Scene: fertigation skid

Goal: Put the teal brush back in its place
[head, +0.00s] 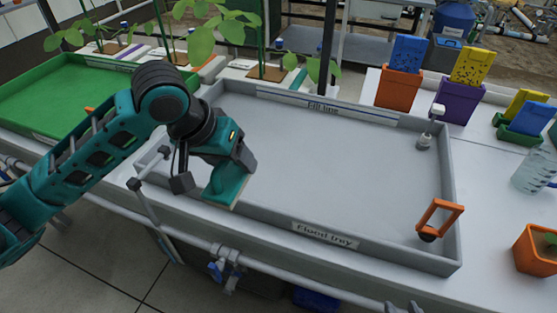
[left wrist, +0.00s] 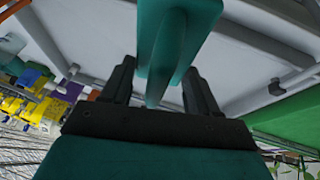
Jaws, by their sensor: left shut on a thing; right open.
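The teal brush (left wrist: 180,40) is between the two dark fingers of my left gripper (left wrist: 160,88) in the left wrist view, and the gripper is shut on it. In the head view the brush (head: 229,184) shows as a flat teal piece below my left wrist, over the near left part of the grey flood tray (head: 330,235). I cannot tell whether it touches the tray. My right gripper (head: 403,308) shows only as small dark tips at the bottom edge of the head view, open and apart from the tray. No marked place for the brush is clear.
An orange frame-like handle (head: 439,218) and a grey fitting (head: 424,142) stand at the tray's right. Orange (head: 398,90) and purple (head: 461,102) pots with cards stand behind. A green tray (head: 60,95) lies left. The tray's middle is clear.

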